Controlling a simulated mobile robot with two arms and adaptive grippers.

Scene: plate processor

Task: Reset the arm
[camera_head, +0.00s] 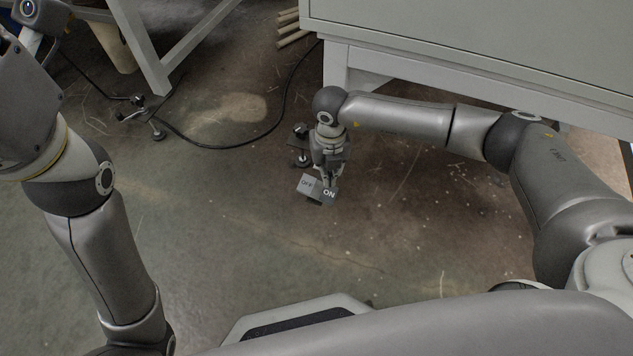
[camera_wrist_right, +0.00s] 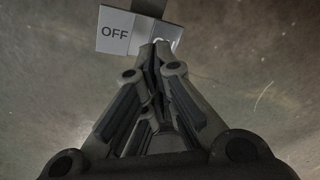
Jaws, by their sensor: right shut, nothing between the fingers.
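My right gripper (camera_head: 331,183) hangs below the right wrist in the middle of the head view, in front of the grey machine. Its fingers are shut with nothing between them. A small grey switch box (camera_head: 309,186) with OFF and ON labels is right at the fingertips. In the right wrist view the shut fingertips (camera_wrist_right: 155,46) overlap the ON side and partly hide it. The OFF side of the switch box (camera_wrist_right: 115,32) is clear of them. I cannot tell whether the fingers touch the box. My left arm shows at the left, but its gripper is out of view.
A large grey-green machine or cabinet (camera_head: 480,35) stands at the upper right, close behind my right arm. A grey table frame (camera_head: 140,45) with a levelling foot is at the upper left. A black cable (camera_head: 215,146) runs across the floor. The floor between my arms is open.

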